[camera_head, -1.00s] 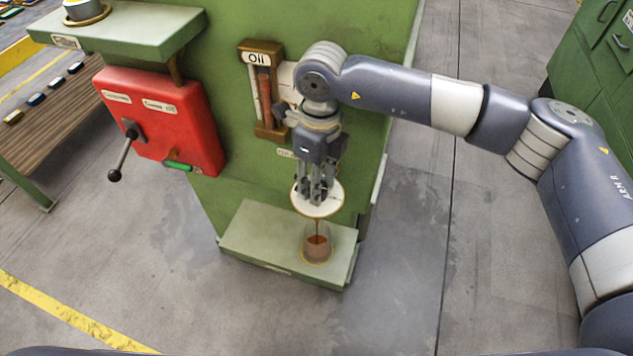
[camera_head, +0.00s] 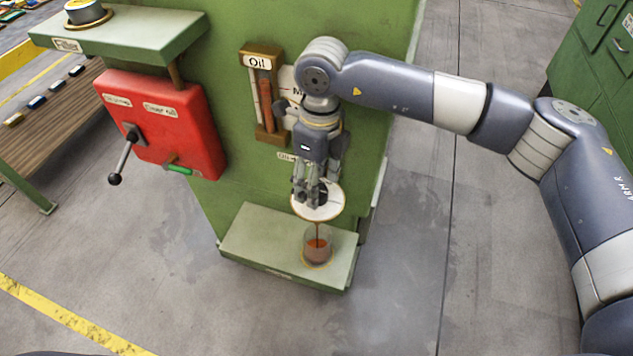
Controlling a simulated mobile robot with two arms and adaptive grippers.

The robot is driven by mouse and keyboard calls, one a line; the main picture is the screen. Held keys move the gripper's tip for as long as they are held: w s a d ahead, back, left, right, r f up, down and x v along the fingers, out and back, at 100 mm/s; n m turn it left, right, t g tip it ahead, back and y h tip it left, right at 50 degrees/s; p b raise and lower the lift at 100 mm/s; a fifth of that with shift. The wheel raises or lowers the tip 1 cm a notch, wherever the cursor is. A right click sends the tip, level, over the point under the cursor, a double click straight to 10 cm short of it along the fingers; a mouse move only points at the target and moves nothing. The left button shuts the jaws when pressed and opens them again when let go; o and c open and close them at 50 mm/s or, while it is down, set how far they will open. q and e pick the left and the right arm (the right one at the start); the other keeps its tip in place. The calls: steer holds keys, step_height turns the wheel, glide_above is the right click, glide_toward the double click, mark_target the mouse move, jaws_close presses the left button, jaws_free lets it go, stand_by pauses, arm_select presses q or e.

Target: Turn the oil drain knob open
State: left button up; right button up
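My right gripper (camera_head: 314,192) points down at the front of the green machine, its fingers over a round white disc (camera_head: 327,207) with a brown rim. The fingers hide the middle of the disc, so I cannot see the knob itself or whether the fingers are shut on it. A thin brown stream of oil (camera_head: 317,235) runs down below the disc into a clear glass (camera_head: 318,252), which holds dark oil. The glass stands on the green ledge (camera_head: 257,228). The oil gauge (camera_head: 265,97) above shows an orange-brown column. My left gripper is not in view.
A red box (camera_head: 195,115) with a black-knobbed lever (camera_head: 120,165) is on the machine to the left. A green shelf (camera_head: 115,38) juts out above it. A wooden bench (camera_head: 60,125) stands far left. Grey floor in front is clear.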

step_height(320, 180, up, 11)
steer(key=shift+w+d, duration=0.15)
steer(key=shift+w, duration=0.15)
steer(key=shift+f, duration=0.15)
stand_by(0.3)
